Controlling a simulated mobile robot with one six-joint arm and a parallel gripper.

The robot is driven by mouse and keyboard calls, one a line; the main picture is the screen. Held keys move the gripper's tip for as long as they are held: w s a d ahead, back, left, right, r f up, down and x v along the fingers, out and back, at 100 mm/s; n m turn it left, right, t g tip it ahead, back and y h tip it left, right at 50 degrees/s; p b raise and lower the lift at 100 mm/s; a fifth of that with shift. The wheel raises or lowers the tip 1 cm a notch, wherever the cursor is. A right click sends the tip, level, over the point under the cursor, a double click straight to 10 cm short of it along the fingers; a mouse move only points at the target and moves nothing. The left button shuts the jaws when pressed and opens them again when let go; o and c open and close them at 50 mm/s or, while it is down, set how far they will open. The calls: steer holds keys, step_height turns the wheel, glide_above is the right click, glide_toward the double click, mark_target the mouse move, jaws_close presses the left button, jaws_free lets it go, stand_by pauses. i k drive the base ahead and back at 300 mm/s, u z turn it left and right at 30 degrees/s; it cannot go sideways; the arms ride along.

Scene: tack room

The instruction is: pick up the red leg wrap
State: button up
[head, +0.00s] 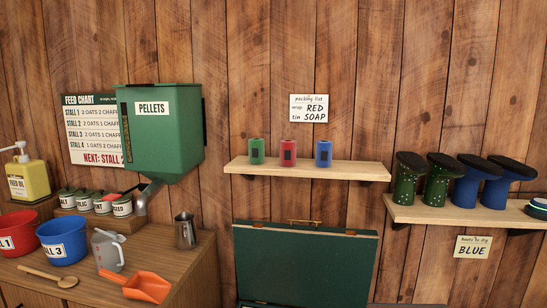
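The red leg wrap (288,152) is a small upright roll with a dark patch on its front. It stands on a wooden wall shelf (307,169), between a green wrap (257,151) on its left and a blue wrap (323,153) on its right, with gaps between them. A packing list (309,108) on the wall above reads "wrap RED" and "tin SOAP". My gripper does not show in the head view.
An open green case (305,262) stands below the shelf. A pellet hopper (162,135) hangs left, above a wooden counter (190,268) with buckets, a jug (107,250) and an orange scoop (147,287). Boots (410,180) stand on a right shelf (460,215).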

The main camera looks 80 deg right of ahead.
mark_target(288, 148)
steer(key=u, duration=0.3)
steer(key=k, duration=2.15)
steer(key=z, duration=0.5)
steer(key=i, duration=0.2)
